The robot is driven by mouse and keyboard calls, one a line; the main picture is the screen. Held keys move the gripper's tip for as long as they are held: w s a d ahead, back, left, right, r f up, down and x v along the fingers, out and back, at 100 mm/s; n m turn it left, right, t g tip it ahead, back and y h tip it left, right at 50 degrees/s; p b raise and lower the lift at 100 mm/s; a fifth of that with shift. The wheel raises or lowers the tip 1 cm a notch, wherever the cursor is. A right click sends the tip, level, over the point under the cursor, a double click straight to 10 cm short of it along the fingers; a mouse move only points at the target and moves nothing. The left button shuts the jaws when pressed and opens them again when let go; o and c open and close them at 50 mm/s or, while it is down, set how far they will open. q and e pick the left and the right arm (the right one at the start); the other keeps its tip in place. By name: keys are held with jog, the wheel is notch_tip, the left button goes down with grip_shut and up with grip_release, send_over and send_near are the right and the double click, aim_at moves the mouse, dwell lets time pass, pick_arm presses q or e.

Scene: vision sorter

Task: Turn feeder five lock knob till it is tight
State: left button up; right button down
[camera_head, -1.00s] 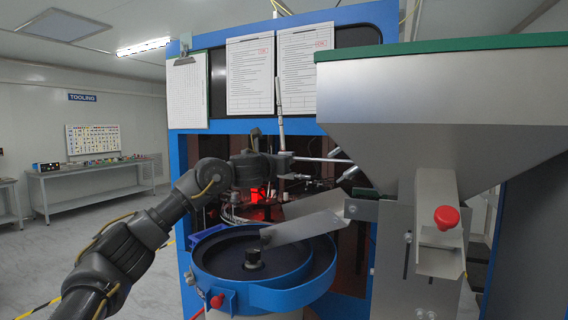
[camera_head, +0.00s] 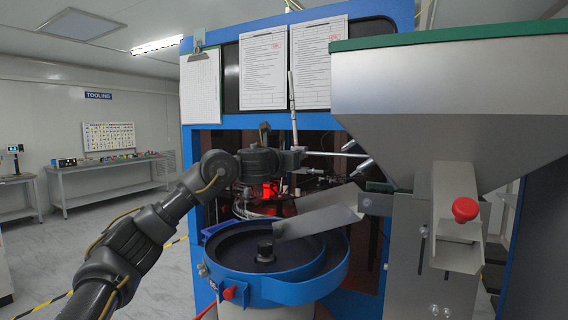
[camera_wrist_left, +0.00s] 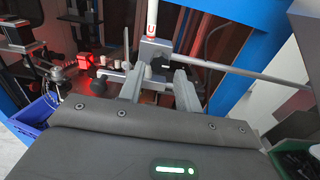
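My left gripper (camera_head: 298,158) reaches from the left to a post and rod inside the blue machine frame. In the wrist view its two grey fingers (camera_wrist_left: 160,78) stand apart, their tips at either side of a grey clamp block (camera_wrist_left: 156,50). Whether they touch or grip it is unclear. A thin metal rod (camera_head: 340,155) runs right from there. No knob at the clamp can be made out clearly, and no label marks feeder five. Red knobs show on the hopper chute (camera_head: 465,209) and low on the bowl feeder (camera_head: 229,293). My right gripper is out of view.
The blue bowl feeder (camera_head: 310,289) with a black centre knob (camera_head: 265,250) lies below my forearm. A metal chute (camera_head: 325,212) and a large hopper (camera_head: 450,110) stand to the right. A blue bin (camera_wrist_left: 35,112) is at the left in the wrist view.

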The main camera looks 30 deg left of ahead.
pick_arm(q)
jog(key=s+b, duration=0.2)
jog(key=s, duration=0.6)
jog(key=shift+s+d, duration=0.15)
jog(key=shift+s, duration=0.15)
